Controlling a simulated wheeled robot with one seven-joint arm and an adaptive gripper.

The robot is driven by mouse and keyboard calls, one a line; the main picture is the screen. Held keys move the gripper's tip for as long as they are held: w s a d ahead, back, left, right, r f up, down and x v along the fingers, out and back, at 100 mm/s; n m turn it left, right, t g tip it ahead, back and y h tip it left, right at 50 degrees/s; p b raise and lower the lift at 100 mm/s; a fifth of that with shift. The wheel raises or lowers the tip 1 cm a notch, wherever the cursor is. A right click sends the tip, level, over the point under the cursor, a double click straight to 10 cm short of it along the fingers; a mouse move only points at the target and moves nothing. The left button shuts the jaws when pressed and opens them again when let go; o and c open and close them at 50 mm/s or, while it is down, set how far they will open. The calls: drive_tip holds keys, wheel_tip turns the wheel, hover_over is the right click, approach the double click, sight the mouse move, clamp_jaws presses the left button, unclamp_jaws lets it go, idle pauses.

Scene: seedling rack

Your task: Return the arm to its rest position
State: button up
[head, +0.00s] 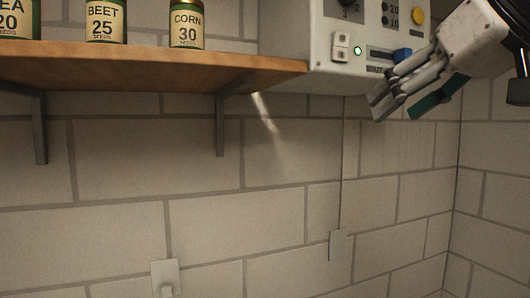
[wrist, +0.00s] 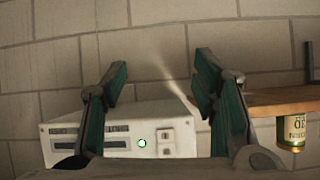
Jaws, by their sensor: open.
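My gripper (head: 397,104) is at the upper right of the head view, in front of the lower right part of a white control box (head: 318,62). Its fingers point down and to the left. In the wrist view, the two dark fingers with green pads (wrist: 160,78) stand apart with nothing between their tips. The control box also shows in the wrist view (wrist: 183,112), beyond and between the fingers, with a lit green light. A blue part on the box is close to my fingers in the head view; I cannot tell if they touch.
A wooden shelf (head: 140,66) on metal brackets holds seed tins, among them BEET (head: 105,22) and CORN (head: 187,24), left of the box. A cable runs down the block wall to a small plate (head: 338,245). The space below the shelf looks free.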

drive_tip(key=s+f+m+g+h, duration=0.1)
drive_tip(key=s+f, duration=0.3)
drive_tip(key=f, duration=0.6)
drive_tip(key=s+f+m+g+h, duration=0.1)
drive_tip(key=s+f, duration=0.3)
drive_tip(key=f, duration=0.6)
drive_tip(key=s+f+m+g+h, duration=0.1)
drive_tip(key=s+f+g+h, duration=0.1)
drive_tip(key=f, duration=0.8)
drive_tip(key=shift+s+a+f+g, duration=0.2)
drive_tip(key=shift+s+f+g, duration=0.15)
drive_tip(key=shift+s+g, duration=0.6)
